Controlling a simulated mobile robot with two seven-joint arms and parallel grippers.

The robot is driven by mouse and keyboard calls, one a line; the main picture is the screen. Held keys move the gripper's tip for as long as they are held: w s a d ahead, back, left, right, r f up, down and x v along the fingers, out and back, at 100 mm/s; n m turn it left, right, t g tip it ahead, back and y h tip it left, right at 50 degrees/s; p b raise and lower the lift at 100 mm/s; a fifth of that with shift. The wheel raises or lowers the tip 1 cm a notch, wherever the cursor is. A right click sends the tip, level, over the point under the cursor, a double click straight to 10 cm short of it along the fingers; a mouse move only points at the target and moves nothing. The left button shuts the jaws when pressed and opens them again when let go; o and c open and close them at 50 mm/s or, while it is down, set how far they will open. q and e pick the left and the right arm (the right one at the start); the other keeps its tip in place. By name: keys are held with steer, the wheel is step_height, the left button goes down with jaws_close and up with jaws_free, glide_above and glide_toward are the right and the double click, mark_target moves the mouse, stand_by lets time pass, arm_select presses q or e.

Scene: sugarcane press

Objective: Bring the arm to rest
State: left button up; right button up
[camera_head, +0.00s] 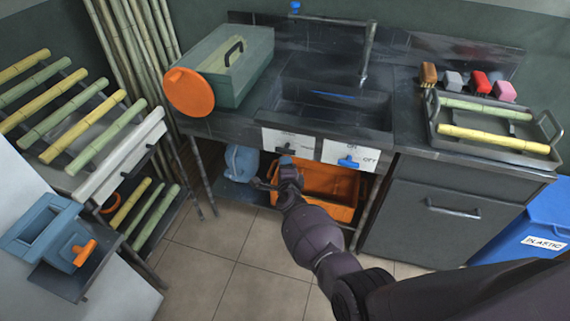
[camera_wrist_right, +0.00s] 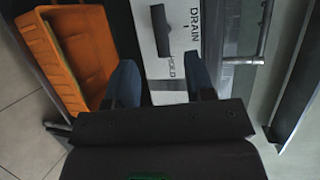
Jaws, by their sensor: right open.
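My right arm reaches in from the lower right of the head view, with its gripper (camera_head: 272,178) in front of the sink counter, below the left white panel (camera_head: 288,142). In the right wrist view the two blue fingers of this gripper (camera_wrist_right: 162,78) stand apart with nothing between them. Beyond them is the same panel (camera_wrist_right: 176,25), marked DRAIN and HOLD, with a dark lever. I cannot tell whether a fingertip touches anything. My left gripper is not in view.
An orange crate (camera_head: 325,192) and a blue-grey jug (camera_head: 241,161) sit under the sink. A second panel has a blue ON/OFF lever (camera_head: 348,162). A tray (camera_head: 495,144) with cane pieces stands on the right counter. A cane rack (camera_head: 140,140) is at left. The tiled floor (camera_head: 235,270) is clear.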

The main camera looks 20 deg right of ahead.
stand_by(0.6)
step_height(320, 180, up, 7)
steer(key=w+a+n+t+y, duration=0.1)
steer(key=w+a+n+y, duration=0.15)
steer(key=n, duration=0.55)
steer(key=s+d+r+n+y, duration=0.2)
steer(key=s+d+r+n, duration=0.15)
steer(key=s+n, duration=0.4)
steer(key=s+d+f+n+g, duration=0.2)
steer(key=s+f, duration=0.1)
steer(key=s, duration=0.8)
steer(key=s+d+f+n+g+h, duration=0.1)
steer(key=s+d+f+n, duration=0.1)
steer(key=s, duration=1)
steer(key=s+d+f+n+g, duration=0.2)
steer(key=s+f, duration=0.2)
steer(key=s, duration=0.7)
steer(key=shift+s+d+f+g+h, duration=0.15)
steer(key=shift+s+f+g+h, duration=0.05)
steer(key=shift+f+g+h, duration=0.15)
